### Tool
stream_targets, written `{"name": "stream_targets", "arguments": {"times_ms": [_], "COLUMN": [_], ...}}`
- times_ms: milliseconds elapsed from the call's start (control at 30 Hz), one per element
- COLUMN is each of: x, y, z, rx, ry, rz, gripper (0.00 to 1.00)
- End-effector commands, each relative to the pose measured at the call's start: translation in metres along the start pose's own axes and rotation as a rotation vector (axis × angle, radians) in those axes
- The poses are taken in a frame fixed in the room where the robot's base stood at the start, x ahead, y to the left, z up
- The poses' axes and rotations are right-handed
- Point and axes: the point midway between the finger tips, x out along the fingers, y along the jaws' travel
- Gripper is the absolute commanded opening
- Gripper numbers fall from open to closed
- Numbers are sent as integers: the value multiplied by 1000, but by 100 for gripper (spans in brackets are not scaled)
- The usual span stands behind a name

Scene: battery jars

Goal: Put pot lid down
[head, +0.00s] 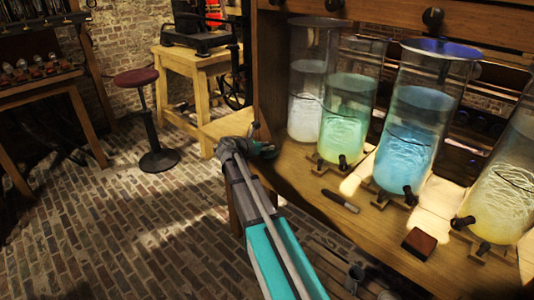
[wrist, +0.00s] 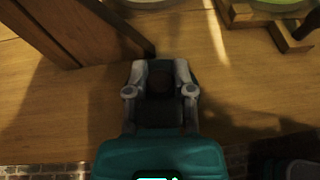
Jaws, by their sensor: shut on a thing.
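My gripper (head: 242,143) is at the left end of the wooden bench, low over its top. In the wrist view, my gripper (wrist: 160,88) is shut on a small dark part, seemingly the pot lid (wrist: 160,80). The fingers hide most of it, and its full outline is not clear. In the head view, a small dark green shape shows just beyond the fingers, too small to make out. I cannot tell whether the held thing touches the bench top.
Several tall glass jars stand along the bench (head: 300,165), with pale, green (head: 347,120), blue (head: 408,130) and yellowish liquid. A dark marker-like stick (head: 338,201) and a reddish-brown block (head: 419,243) lie in front. A dark wooden post (wrist: 85,25) stands close to my gripper.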

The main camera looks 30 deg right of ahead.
Motion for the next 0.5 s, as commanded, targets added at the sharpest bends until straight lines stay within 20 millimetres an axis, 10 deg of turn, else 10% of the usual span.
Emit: {"name": "stream_targets", "arguments": {"times_ms": [500], "x": [3], "y": [0], "z": [-9], "rx": [0], "ry": [0], "rz": [0], "gripper": [0]}}
